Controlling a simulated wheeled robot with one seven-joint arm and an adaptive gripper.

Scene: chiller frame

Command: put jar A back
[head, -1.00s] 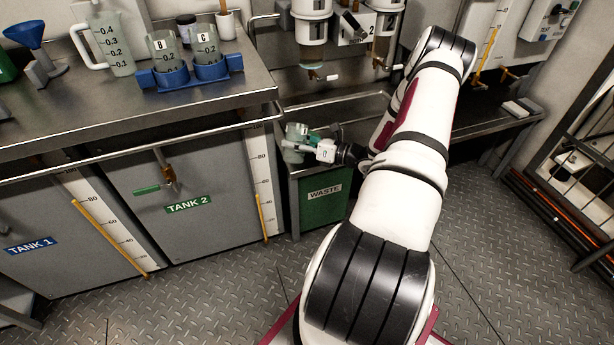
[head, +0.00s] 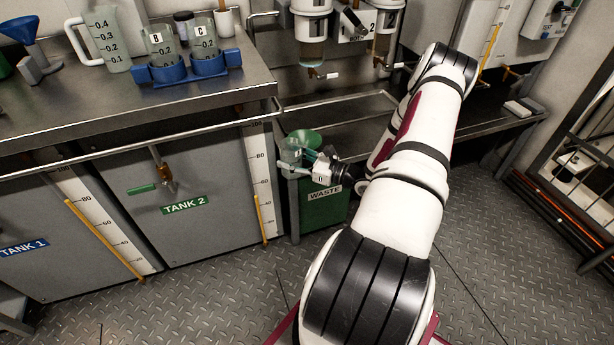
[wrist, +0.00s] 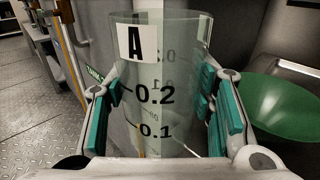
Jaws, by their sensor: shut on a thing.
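Jar A (wrist: 160,60) is a clear, graduated jar with a white "A" label. It stands upright between the teal pads of my gripper (wrist: 160,112), which is shut on it. In the head view jar A (head: 290,151) is small, in front of the green funnel (head: 308,139) at the waste bin, with my gripper (head: 301,168) around it. I see no clear liquid level in it. The blue rack (head: 190,73) on the steel counter holds jar B (head: 161,49) and jar C (head: 205,46). Any empty place in the rack is hard to make out.
The green waste bin (head: 323,207) stands below my gripper. A counter rail (head: 150,145) runs between it and the rack. A measuring jug (head: 108,43), a blue funnel (head: 29,33) and a dark-lidded pot (head: 184,24) stand near the rack. The counter's front is clear.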

